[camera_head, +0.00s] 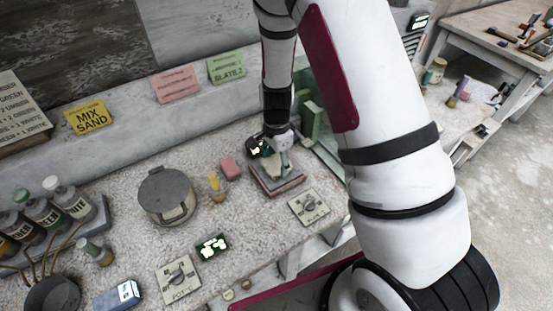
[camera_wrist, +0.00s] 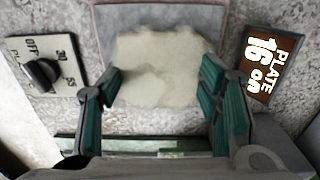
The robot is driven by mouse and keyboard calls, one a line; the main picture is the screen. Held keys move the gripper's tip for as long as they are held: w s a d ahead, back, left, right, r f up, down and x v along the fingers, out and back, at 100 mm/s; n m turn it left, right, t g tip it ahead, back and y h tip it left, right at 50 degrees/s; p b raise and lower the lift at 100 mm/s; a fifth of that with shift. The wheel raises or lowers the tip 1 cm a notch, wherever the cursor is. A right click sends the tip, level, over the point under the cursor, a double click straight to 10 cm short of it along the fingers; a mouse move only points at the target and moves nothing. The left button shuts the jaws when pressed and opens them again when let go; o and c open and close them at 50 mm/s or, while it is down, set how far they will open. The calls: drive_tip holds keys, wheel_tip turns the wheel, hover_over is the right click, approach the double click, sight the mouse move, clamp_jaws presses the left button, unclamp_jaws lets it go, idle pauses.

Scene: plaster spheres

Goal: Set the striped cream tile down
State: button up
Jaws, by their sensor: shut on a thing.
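A cream piece (camera_wrist: 160,65) with uneven edges lies between my gripper's fingertips (camera_wrist: 160,85) in the wrist view. I take it for the cream tile; no stripes are clear on it. My gripper is shut on it, with teal pads at its left and right sides. Behind it is a grey plate with a pinkish rim (camera_wrist: 110,17). In the head view my gripper (camera_head: 281,160) is over this plate (camera_head: 285,189) near the bench's right end, and hides most of the piece. Whether the piece touches the plate I cannot tell.
A dial panel (camera_head: 308,206) and a lit "PLATE 16 on" sign (camera_wrist: 271,62) flank the plate. A pink block (camera_head: 230,168), an amber item (camera_head: 216,187) and a grey lidded pot (camera_head: 168,195) stand to the left. Green slabs (camera_head: 311,119) stand close behind.

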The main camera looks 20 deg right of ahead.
drive_tip(key=shift+f, duration=0.15)
drive_tip(key=o, duration=1.4)
drive_tip(key=shift+r+p, duration=0.8)
drive_tip(key=shift+r, duration=1.2)
